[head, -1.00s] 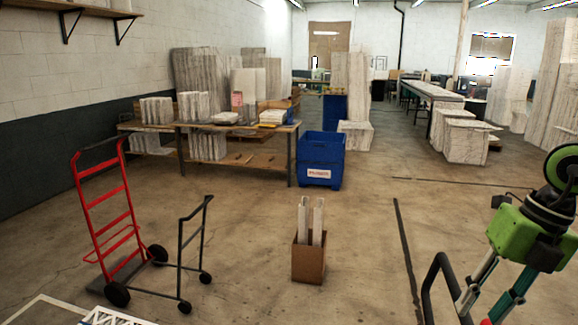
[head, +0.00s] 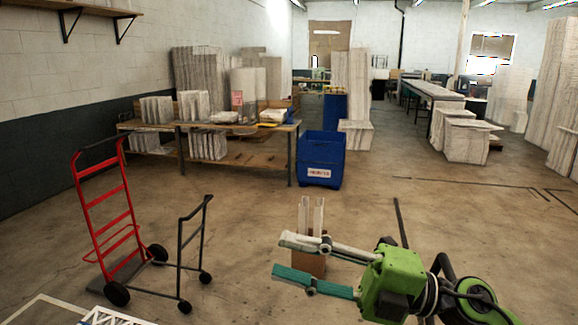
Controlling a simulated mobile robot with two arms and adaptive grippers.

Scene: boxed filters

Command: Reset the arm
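My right gripper (head: 278,256) reaches in from the lower right of the head view. Its green body (head: 393,284) points left, and its two fingers, one whitish and one teal, are spread apart with nothing between them. In the picture the fingers overlap the lower part of a brown cardboard box (head: 310,266) on the floor. Two upright pale filters (head: 318,214) stick out of the box top. I cannot tell how far the gripper is from the box. My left gripper is not in view.
A red hand truck (head: 104,200) and a dark cart frame (head: 182,250) stand at left. A wooden workbench (head: 240,152) with stacked filters and a blue bin (head: 320,150) are behind. A white frame (head: 110,318) shows at bottom left. Floor between box and bin is clear.

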